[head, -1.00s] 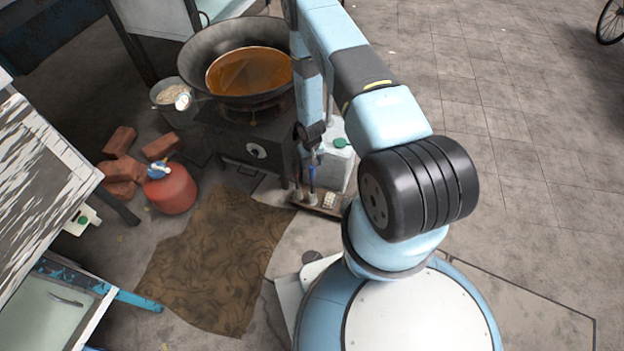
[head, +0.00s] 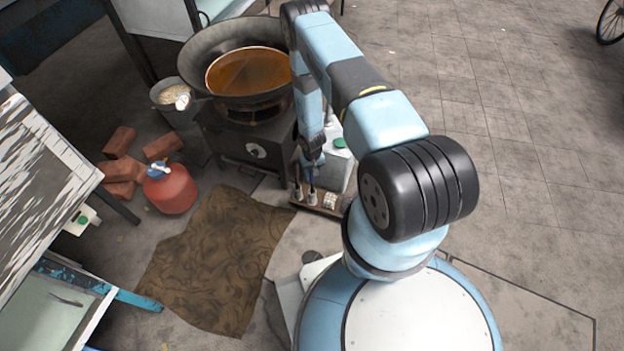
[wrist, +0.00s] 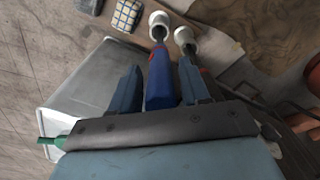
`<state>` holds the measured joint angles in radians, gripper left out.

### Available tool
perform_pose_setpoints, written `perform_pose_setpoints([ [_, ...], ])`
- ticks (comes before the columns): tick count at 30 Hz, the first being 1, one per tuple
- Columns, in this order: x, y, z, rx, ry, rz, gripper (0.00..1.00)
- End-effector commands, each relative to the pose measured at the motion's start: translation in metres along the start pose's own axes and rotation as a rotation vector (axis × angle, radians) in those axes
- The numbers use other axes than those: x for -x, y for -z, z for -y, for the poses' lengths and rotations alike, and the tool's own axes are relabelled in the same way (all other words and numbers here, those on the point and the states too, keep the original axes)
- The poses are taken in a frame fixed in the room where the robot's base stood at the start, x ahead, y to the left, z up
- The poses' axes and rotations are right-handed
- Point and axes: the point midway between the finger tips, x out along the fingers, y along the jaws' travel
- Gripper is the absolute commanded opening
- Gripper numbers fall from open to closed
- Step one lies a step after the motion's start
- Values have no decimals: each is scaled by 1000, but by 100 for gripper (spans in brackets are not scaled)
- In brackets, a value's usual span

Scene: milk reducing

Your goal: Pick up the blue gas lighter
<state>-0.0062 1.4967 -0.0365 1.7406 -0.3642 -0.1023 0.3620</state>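The blue gas lighter (wrist: 160,78) stands roughly upright in the wrist view, its lower end at a white cup (wrist: 159,24). My gripper (wrist: 160,88) is open around it, with one finger on each side. Narrow gaps show between the lighter and both fingers, so it is not visibly gripped. A second white cup (wrist: 185,37) stands to the right. What appears to be another lighter rises from it, mostly hidden behind my right finger. In the head view my gripper (head: 311,172) is over the small tray (head: 320,210), and the lighter is mostly hidden.
A grey canister with a green cap (head: 338,160) stands close beside my gripper. A checkered item (wrist: 126,14) lies by the cups. The stove (head: 240,145) carries a large pan of orange liquid (head: 248,72). A red gas cylinder (head: 172,190) and brown cloth (head: 215,255) lie left.

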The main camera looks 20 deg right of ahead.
Motion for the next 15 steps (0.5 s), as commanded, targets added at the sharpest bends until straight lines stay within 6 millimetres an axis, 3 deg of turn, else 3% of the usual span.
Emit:
perform_pose_setpoints([
  [13, 0, 0, 0, 0, 0, 0, 2],
  [15, 0, 0, 0, 0, 0, 0, 0],
])
